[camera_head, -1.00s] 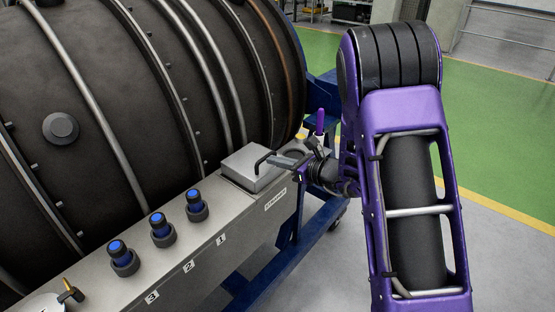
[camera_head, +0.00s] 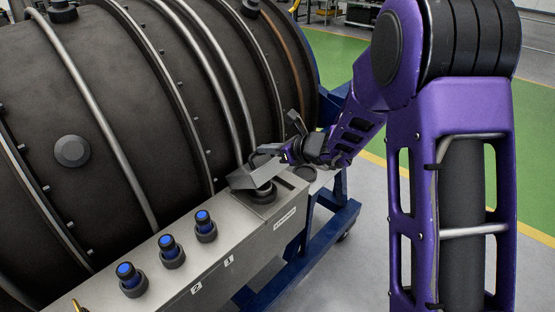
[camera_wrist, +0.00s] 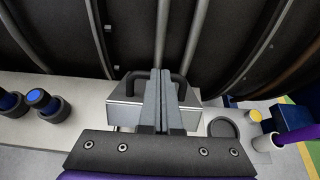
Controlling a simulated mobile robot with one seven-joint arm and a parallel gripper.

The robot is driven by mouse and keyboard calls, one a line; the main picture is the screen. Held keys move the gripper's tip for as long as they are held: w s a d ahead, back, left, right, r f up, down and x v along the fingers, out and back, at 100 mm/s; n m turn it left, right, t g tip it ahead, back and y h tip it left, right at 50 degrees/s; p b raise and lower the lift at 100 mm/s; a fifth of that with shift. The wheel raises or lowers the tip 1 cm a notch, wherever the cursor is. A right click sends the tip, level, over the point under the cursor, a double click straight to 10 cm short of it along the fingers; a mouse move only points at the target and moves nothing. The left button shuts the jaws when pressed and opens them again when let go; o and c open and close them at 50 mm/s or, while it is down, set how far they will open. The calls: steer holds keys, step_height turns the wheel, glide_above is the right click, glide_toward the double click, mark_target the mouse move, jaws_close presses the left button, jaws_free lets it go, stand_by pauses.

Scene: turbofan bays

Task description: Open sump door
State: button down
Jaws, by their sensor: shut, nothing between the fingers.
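The sump door (camera_head: 243,180) is a grey metal lid at the far end of the long grey box. It is tilted up, and a dark round port (camera_head: 263,194) shows beneath it. In the wrist view the door (camera_wrist: 124,113) is in the middle, with a dark bar handle (camera_wrist: 131,80) partly hidden behind my fingers. My gripper (camera_head: 280,154) is shut and empty, at the raised door from its right side. In the wrist view my gripper (camera_wrist: 161,76) crosses in front of the door and handle. Whether the fingers touch the door is unclear.
Several blue-topped caps (camera_head: 169,250) stand in a row along the box (camera_head: 228,246). The large dark ribbed engine casing (camera_head: 110,130) rises close behind. A blue stand frame (camera_head: 310,248) is below, with open floor to the right.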

steer(key=w+a+r, duration=0.2)
steer(key=w+a, duration=0.2)
steer(key=a, duration=0.1)
steer(key=shift+r, duration=0.15)
stand_by(1.3)
